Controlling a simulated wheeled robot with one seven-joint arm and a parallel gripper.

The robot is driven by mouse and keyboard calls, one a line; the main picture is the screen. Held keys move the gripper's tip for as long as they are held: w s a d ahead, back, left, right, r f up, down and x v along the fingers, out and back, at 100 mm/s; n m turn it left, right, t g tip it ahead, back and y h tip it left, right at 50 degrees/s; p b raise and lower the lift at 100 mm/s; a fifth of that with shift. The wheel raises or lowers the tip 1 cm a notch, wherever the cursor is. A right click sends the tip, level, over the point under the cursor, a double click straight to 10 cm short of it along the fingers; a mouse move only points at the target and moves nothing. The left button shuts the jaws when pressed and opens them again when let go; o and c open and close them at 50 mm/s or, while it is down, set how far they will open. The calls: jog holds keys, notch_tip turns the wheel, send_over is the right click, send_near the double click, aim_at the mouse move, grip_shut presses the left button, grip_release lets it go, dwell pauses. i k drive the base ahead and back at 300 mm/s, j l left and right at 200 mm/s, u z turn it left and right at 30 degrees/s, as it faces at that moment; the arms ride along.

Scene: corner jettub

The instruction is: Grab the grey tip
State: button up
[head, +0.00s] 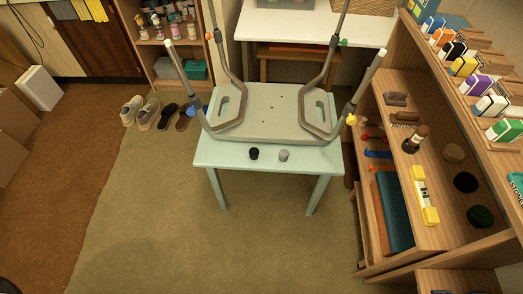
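The grey tip (284,155) is a small short cylinder. It stands near the front edge of a small mint-green table (222,158), right of the middle. A black tip (254,153) of like size stands just to its left, a little apart from it. Behind both, a grey chair (272,108) lies upside down on the table with its metal legs pointing up. My gripper is not in view.
A wooden shelf unit (392,168) with brushes, bottles and a level stands close on the right. Shoes (145,113) lie on the floor at the left. The carpet in front of the table (190,240) is clear.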

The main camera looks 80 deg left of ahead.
aim_at(283, 155)
jog(key=u, duration=2.2)
jog(key=i+j+u, duration=0.2)
jog(key=j, duration=0.3)
jog(key=i, duration=0.1)
